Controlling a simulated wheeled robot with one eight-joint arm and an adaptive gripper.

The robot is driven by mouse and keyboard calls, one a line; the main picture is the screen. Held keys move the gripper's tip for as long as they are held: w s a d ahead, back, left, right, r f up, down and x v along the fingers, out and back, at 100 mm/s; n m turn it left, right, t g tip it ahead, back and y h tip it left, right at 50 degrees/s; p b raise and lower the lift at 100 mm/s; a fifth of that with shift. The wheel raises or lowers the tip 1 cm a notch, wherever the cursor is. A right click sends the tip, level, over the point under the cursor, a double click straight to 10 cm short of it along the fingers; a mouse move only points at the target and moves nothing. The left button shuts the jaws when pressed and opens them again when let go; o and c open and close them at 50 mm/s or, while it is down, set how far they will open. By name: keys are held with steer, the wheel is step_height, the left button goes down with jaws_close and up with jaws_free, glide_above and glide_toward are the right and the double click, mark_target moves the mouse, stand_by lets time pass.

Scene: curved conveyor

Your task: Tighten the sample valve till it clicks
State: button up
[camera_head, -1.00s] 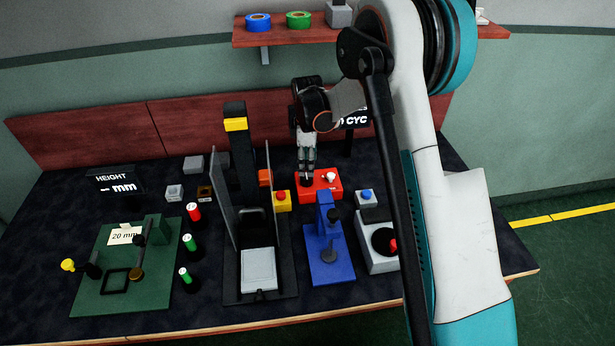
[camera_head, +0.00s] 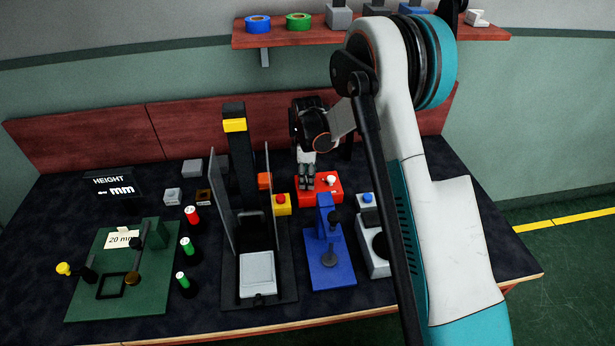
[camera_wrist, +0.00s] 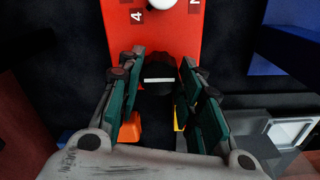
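A red box (camera_head: 328,190) sits on the bench at the centre, with a white knob (camera_head: 330,180) on its right part. In the wrist view, the red box (camera_wrist: 170,35) carries a round black knob (camera_wrist: 158,88) with a white line across it, which looks like the sample valve. My gripper (camera_head: 306,181) points down over the left part of the red box. In the wrist view, my gripper (camera_wrist: 158,75) has its fingers apart on either side of the black knob, with narrow gaps. Contact cannot be made out. The fingers hide the knob in the head view.
A yellow box with a red button (camera_head: 282,203) stands left in front of the red box. A blue stand (camera_head: 327,250) is in front, and a grey box with a blue button (camera_head: 367,204) to the right. A tall black press frame (camera_head: 240,160) rises to the left.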

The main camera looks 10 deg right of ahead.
mark_target(307, 180)
steer(key=shift+m, duration=0.5)
steer(key=m, duration=0.4)
steer(key=shift+m, duration=0.4)
steer(key=m, duration=0.5)
steer(key=shift+a+m, duration=0.15)
steer(key=shift+m, duration=0.25)
steer(key=o, duration=1.1)
steer(key=shift+c, duration=0.2)
steer(key=shift+r, duration=0.1)
step_height(307, 180, up, 12)
